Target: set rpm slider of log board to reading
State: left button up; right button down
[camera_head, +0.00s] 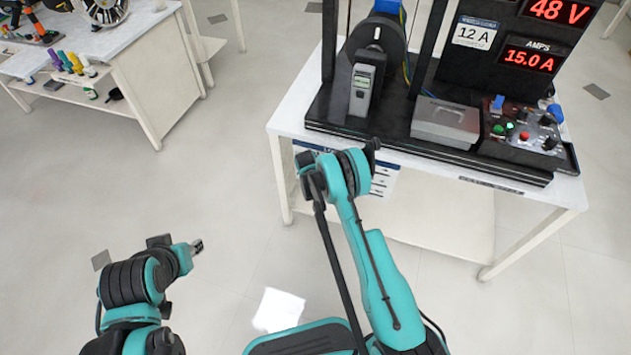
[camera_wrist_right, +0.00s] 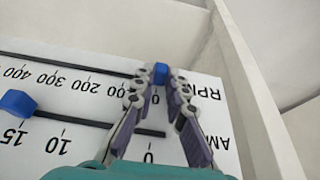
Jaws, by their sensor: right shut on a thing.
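The log board (camera_wrist_right: 75,150) is a white panel that shows upside down in the right wrist view. In the head view the log board (camera_head: 384,183) hangs under the table's front edge, partly behind my right arm. My right gripper (camera_wrist_right: 160,80) is shut on the small blue RPM slider knob (camera_wrist_right: 160,71). The knob sits at the RPM end of its track, past the 100 mark; the gripper covers the scale there. A second blue knob, the AMPS slider (camera_wrist_right: 17,102), is near 15. My left gripper (camera_head: 197,246) is low over the floor, away from the board; its jaws are too small to judge.
A white table (camera_head: 440,166) carries a black rig with a handheld meter (camera_head: 362,90), a grey box (camera_head: 445,122) and a control panel (camera_head: 522,133). Red displays read 48 V (camera_head: 558,11) and 15.0 A (camera_head: 528,57). Another workbench (camera_head: 140,45) stands at upper left. Floor between is clear.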

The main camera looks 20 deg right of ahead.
jog(key=s+d, duration=0.4)
jog(key=d, duration=0.3)
jog(key=shift+s, duration=0.35)
jog(key=c, duration=1.5)
grip_release()
jog(key=shift+c, duration=0.2)
jog(key=shift+r, duration=0.1)
jog(key=v, duration=1.2)
